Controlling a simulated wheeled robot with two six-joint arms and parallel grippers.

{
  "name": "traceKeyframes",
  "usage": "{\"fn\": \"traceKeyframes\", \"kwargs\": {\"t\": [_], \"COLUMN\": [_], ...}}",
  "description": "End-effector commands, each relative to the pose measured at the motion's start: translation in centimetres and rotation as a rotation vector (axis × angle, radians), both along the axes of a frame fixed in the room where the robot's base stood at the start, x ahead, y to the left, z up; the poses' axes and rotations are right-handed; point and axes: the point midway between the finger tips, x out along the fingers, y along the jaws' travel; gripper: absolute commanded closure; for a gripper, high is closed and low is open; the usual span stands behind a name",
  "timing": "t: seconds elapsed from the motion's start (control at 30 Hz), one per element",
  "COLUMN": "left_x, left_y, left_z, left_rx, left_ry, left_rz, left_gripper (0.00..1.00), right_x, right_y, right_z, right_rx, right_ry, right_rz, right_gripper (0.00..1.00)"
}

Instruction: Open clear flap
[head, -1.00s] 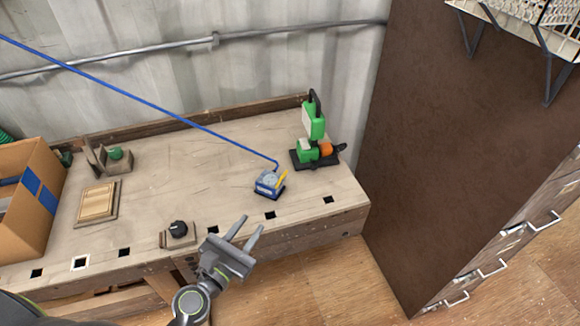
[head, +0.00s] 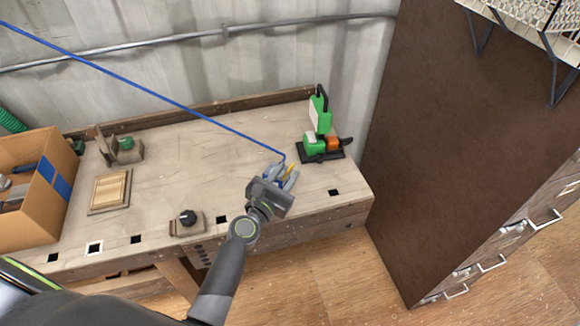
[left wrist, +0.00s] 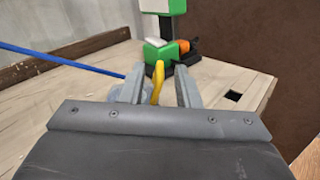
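A small blue device with a clear part and a yellow piece stands on the workbench at the end of a blue line. My left gripper (head: 282,174) is over it in the head view and hides most of it. The yellow piece (head: 290,171) shows between the fingertips. In the left wrist view, the two grey fingers (left wrist: 159,84) are apart, with the yellow piece (left wrist: 157,80) between them and a gap on its right. I cannot tell whether a finger touches the device. The clear flap is mostly hidden, and its position is unclear. My right gripper is not in view.
A green and black tool (head: 319,135) with an orange part stands just behind the device. The blue line (head: 140,89) crosses the bench from upper left. A black knob on a block (head: 187,221), a wooden plate (head: 109,191) and a cardboard box (head: 32,220) stand left. A brown cabinet (head: 465,150) is right.

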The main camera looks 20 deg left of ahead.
Motion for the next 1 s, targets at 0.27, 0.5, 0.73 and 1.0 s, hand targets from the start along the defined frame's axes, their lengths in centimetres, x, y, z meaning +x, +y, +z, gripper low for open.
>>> {"fn": "traceKeyframes", "kwargs": {"t": [0.27,0.5,0.73,1.0], "left_x": [2.4,2.6,2.6,2.6], "left_y": [-0.5,-0.5,-0.5,-0.5], "left_z": [-0.1,0.0,0.0,-0.1], "left_rx": [0.0,0.0,0.0,-0.001], "left_ry": [0.001,0.0,0.001,0.001], "left_rz": [-0.001,0.0,0.0,-0.001], "left_gripper": [0.71,0.71,0.9,1.0], "right_x": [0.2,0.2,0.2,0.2], "right_y": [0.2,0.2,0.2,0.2], "right_z": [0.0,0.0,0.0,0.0], "right_rx": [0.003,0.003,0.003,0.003], "right_ry": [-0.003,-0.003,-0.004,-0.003], "right_rz": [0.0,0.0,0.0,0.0], "right_gripper": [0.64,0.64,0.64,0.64]}}
